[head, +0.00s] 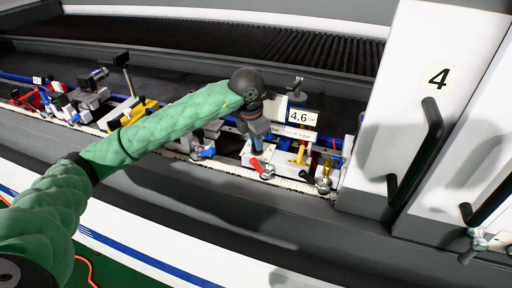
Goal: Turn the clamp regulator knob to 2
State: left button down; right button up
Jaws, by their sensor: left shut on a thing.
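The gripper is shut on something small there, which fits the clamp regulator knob. The knob is mostly hidden by the gripper and wrist, so its setting cannot be read. A white label (297,133) with small text sits just below the display. My right gripper is not in view.
A red lever (257,167) and a yellow part (301,153) sit close to the gripper. Several other clamp units line the rail at left.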

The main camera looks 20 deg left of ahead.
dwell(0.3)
pick_arm(q)
jog(key=n+b, duration=0.1)
jog(key=n, duration=0.1)
jog(key=shift+n, duration=0.3)
jog(key=shift+n+y, duration=0.4)
jog(key=shift+n, duration=0.7)
jog(key=shift+d+n+b, duration=0.1)
jog(key=shift+n+b, duration=0.35)
jog(key=shift+n, duration=0.65)
jog(key=shift+r+n+y, duration=0.1)
jog(key=shift+n+y, duration=0.2)
jog(key=shift+n, duration=0.9)
